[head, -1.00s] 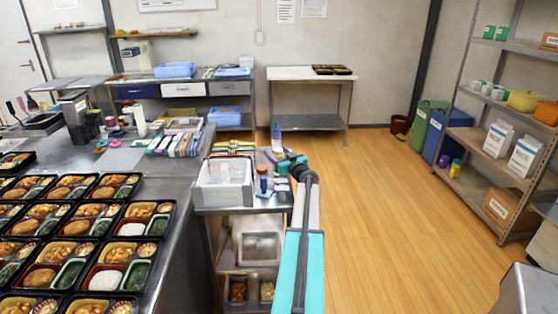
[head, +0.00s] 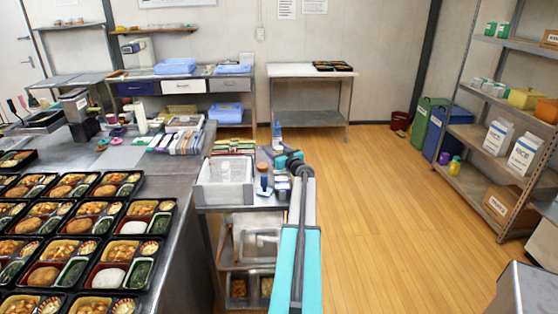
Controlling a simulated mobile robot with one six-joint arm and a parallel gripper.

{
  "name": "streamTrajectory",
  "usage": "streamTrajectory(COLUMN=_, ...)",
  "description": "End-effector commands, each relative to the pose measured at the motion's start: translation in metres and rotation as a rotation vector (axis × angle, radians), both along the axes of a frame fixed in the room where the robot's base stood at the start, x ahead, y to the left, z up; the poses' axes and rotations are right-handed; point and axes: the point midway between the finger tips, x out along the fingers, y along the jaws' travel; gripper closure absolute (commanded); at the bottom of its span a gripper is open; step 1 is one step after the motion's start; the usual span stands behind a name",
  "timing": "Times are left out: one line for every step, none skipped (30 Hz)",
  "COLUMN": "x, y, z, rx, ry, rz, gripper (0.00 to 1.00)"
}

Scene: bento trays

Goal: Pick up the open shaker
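Small containers stand on the top of a narrow metal cart (head: 237,208) near the middle of the head view. One is a dark blue one with a pale top (head: 263,182). A grey and dark one (head: 282,188) stands to its right, close beside my arm. A bottle with a blue upper part (head: 277,134) is farther back. I cannot tell which of them is the open shaker. My gripper (head: 284,157) is at the far end of my teal arm, over or near the cart's right side. Its fingers are too small and partly hidden, so its opening and any contact are unclear.
A white bin (head: 224,195) fills the cart's left side. A steel table (head: 172,225) with filled bento trays (head: 132,250) is at the left. Bare wooden floor (head: 390,220) lies to the right, before a metal shelf rack (head: 470,150).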

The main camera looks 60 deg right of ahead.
Motion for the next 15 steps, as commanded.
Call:
streamTrajectory(x=-0.0002, y=-0.0001, z=0.0001, rx=0.0, ry=0.0, rz=0.0, gripper=0.52)
streamTrajectory(x=-0.0002, y=-0.0002, z=0.0001, rx=0.0, ry=0.0, rz=0.0, gripper=0.57)
streamTrajectory(x=-0.0003, y=-0.0002, z=0.0001, rx=0.0, ry=0.0, rz=0.0, gripper=0.64)
streamTrajectory(x=-0.0003, y=-0.0002, z=0.0001, rx=0.0, ry=0.0, rz=0.0, gripper=0.69)
streamTrajectory(x=-0.0003, y=-0.0002, z=0.0001, rx=0.0, ry=0.0, rz=0.0, gripper=0.74)
streamTrajectory(x=-0.0004, y=-0.0003, z=0.0001, rx=0.0, ry=0.0, rz=0.0, gripper=0.81)
streamTrajectory(x=-0.0004, y=-0.0003, z=0.0004, rx=0.0, ry=0.0, rz=0.0, gripper=0.83)
streamTrajectory(x=-0.0004, y=-0.0003, z=0.0004, rx=0.0, ry=0.0, rz=0.0, gripper=0.83)
streamTrajectory(x=-0.0004, y=-0.0003, z=0.0003, rx=0.0, ry=0.0, rz=0.0, gripper=0.83)
streamTrajectory(x=-0.0005, y=-0.0003, z=0.0003, rx=0.0, ry=0.0, rz=-0.001, gripper=0.83)
streamTrajectory(x=-0.0004, y=-0.0003, z=0.0003, rx=0.0, ry=0.0, rz=-0.001, gripper=0.83)
streamTrajectory(x=-0.0006, y=-0.0004, z=0.0004, rx=0.0, ry=0.0, rz=-0.001, gripper=0.83)
streamTrajectory(x=-0.0006, y=-0.0004, z=0.0004, rx=0.0, ry=0.0, rz=-0.001, gripper=0.83)
streamTrajectory(x=-0.0006, y=-0.0004, z=0.0006, rx=0.0, ry=0.0, rz=-0.001, gripper=0.83)
streamTrajectory(x=-0.0006, y=-0.0004, z=0.0012, rx=0.0, ry=-0.001, rz=-0.001, gripper=0.83)
